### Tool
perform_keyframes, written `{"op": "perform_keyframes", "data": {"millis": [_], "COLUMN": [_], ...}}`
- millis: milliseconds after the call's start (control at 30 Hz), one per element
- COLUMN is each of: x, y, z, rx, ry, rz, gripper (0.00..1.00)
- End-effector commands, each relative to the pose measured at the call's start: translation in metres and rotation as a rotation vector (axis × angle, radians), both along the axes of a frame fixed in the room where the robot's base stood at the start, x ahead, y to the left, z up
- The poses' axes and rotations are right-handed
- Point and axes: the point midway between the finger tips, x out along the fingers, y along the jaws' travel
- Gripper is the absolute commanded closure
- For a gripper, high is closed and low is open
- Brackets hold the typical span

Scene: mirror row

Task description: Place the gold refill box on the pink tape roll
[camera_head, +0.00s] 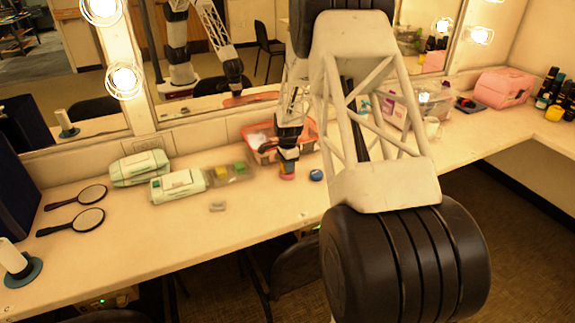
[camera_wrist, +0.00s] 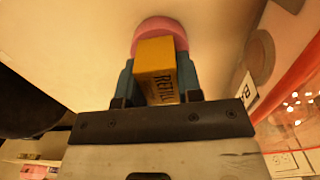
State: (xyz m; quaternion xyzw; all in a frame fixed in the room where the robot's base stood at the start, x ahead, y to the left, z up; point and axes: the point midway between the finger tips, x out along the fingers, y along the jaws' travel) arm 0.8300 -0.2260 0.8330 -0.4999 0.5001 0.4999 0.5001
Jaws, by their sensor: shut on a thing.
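My gripper (camera_wrist: 160,85) is shut on the gold refill box (camera_wrist: 155,56), which has dark "REFILL" lettering on its side. The blue fingers hold the box from both sides. The pink tape roll (camera_wrist: 160,27) lies just beyond the box in the wrist view, partly hidden by it. In the head view my gripper (camera_head: 288,165) is low over the counter, with the pink roll (camera_head: 287,176) directly beneath it. I cannot tell whether the box touches the roll. The box is hardly visible in the head view.
A blue roll (camera_head: 316,175) lies just right of the pink one. A red-rimmed basket (camera_head: 254,131) stands close behind. A clear tray (camera_head: 240,177) and wipes packs (camera_head: 178,185) are to the left, with hand mirrors (camera_head: 84,222) farther left. The counter in front is mostly clear.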

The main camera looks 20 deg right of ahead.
Motion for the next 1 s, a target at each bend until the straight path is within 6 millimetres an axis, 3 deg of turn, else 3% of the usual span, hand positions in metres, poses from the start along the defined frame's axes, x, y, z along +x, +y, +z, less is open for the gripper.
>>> {"op": "perform_keyframes", "data": {"millis": [33,67,233,667,1000], "x": [0.000,0.000,0.000,0.000,0.000], "y": [0.000,0.000,0.000,0.000,0.000], "z": [-0.002,-0.002,-0.001,0.004,0.039], "rx": [0.000,0.000,0.000,0.000,-0.001], "ry": [0.000,0.000,0.000,-0.001,-0.002], "rz": [0.000,0.000,0.000,0.000,0.000], "gripper": [0.93,0.65,0.41,0.41,0.41]}}
